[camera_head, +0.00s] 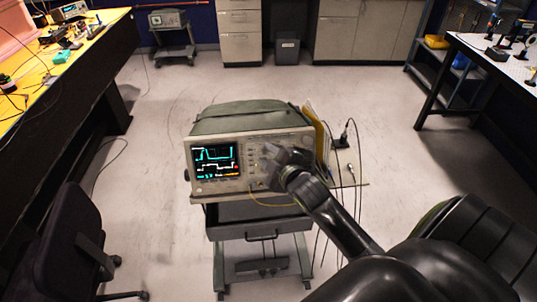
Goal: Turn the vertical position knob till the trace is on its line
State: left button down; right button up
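An oscilloscope (223,183) with a beige front and a green cover stands on a wheeled cart, facing me. Its lit screen (215,161) is at the left of the front and shows a cyan stepped trace in the upper part and a whitish trace lower down. My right gripper (271,160) is at the right part of the front panel, over the controls. My gripper and wrist hide most of the knobs there, so I cannot pick out the vertical position knob. Its fingers are too small and dark to tell whether they are open or shut. My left gripper is not in view.
The cart (225,232) has a drawer and a side shelf with hanging cables (352,170). A yellow folder (319,135) stands at the oscilloscope's right side. A black chair (70,245) is at lower left. Benches line both sides; open floor surrounds the cart.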

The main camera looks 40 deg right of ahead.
grip_shut()
jog(key=shift+f+m, duration=0.1)
jog(key=shift+m, duration=0.2)
jog(key=shift+m+t+h, duration=0.3)
jog(key=shift+m, duration=0.2)
jog(key=shift+a+f+m+h+b, duration=0.1)
jog(key=shift+f+m+h+b, duration=0.2)
jog(key=shift+m+b, duration=0.45)
jog(key=m+h+b, duration=0.1)
jog(key=m+b, duration=0.2)
jog(key=m, duration=0.1)
jog(key=m+h+b, duration=0.2)
jog(key=m+b, duration=0.1)
jog(key=m, duration=0.1)
jog(key=shift+a+f+t+h+b, duration=0.2)
jog(key=shift+t+h+b, duration=0.1)
jog(key=shift+t, duration=0.1)
jog(key=shift+w+r+m+h+b, duration=0.1)
jog(key=shift+m+h+b, duration=0.3)
jog(key=shift+m+b, duration=0.4)
jog(key=shift+r+m+h+b, duration=0.1)
jog(key=shift+m+h+b, duration=0.4)
jog(key=shift+m, duration=0.45)
